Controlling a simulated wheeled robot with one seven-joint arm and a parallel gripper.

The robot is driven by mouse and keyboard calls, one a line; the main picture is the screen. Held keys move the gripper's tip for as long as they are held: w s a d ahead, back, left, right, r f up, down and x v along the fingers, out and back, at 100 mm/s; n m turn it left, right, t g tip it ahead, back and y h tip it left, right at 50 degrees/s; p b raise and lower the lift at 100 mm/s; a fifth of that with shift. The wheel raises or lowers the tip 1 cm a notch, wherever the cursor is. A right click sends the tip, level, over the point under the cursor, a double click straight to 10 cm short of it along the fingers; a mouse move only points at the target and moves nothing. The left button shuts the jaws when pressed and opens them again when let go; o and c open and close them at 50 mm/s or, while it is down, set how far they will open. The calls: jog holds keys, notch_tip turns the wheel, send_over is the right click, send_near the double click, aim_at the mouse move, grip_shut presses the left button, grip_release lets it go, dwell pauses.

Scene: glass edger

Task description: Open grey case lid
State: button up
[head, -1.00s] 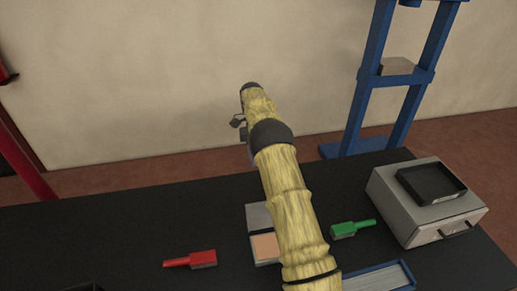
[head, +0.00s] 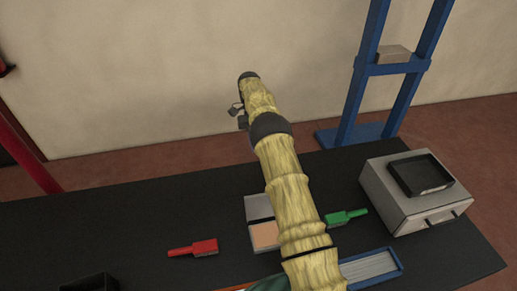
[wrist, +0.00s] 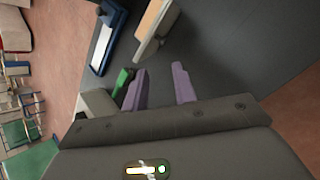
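A red brush-like tool (head: 203,247) lies left of the low object, a green one (head: 345,217) right of it. A blue-framed tray (head: 397,260) and a black container (head: 92,283) are at the front. A blue frame (head: 352,100) stands behind. The table's left part is clear.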

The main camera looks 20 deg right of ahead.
jog(key=shift+d+f, duration=0.1)
jog(key=shift+f, duration=0.05)
jog(key=c, duration=0.3)
jog(key=shift+d+f+n+b, duration=0.2)
jog(key=shift+n+b, duration=0.1)
jog(key=shift+b, duration=0.25)
grip_shut()
jog(key=s+a+f+n+t+b, duration=0.1)
jog(key=s+f+n+t+b, duration=0.3)
jog(key=n+t+b, duration=0.3)
jog(key=shift+s+n+b, duration=0.15)
jog(key=shift+n+b, duration=0.75)
jog(key=shift+b, duration=0.25)
jog(key=shift+f, duration=0.15)
